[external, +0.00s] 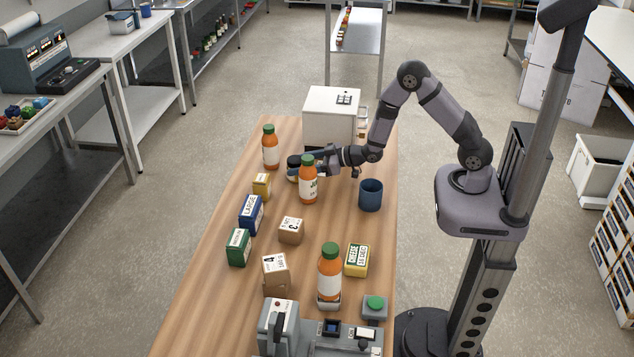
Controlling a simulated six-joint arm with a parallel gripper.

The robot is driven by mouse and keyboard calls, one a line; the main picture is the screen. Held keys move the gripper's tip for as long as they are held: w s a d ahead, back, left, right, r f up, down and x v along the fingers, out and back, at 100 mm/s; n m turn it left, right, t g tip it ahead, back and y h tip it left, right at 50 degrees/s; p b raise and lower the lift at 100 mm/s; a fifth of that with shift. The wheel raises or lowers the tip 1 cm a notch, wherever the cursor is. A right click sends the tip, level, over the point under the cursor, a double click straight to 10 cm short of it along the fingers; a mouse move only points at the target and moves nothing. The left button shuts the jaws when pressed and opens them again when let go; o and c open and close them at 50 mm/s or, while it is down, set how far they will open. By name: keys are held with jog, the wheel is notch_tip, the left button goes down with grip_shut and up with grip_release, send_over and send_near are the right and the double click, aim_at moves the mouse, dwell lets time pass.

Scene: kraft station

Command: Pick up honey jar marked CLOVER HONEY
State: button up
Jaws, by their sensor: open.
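A small jar with a dark lid (293,162) stands on the wooden table, left of an orange bottle with a green cap (308,182). It is small and partly covered, and no CLOVER HONEY marking can be read on it. My gripper (308,164) reaches in from the right, low over the table, behind the orange bottle. Its jaws are open and their tips are close to the dark-lidded jar. The bottle hides part of the fingers, so I cannot tell whether they touch or surround the jar.
Another orange bottle (270,148) stands at the far left. A white machine (331,117) is behind my gripper, and a blue cup (370,195) is in front of my arm. Several small boxes, a third bottle (329,272) and a grey device (285,325) occupy the near half.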

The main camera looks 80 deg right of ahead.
jog(key=shift+w, duration=0.15)
jog(key=shift+w+p, duration=0.65)
jog(key=shift+p+x, duration=0.7)
jog(key=shift+x, duration=1.15)
jog(key=shift+f, duration=0.1)
jog(key=c, duration=1)
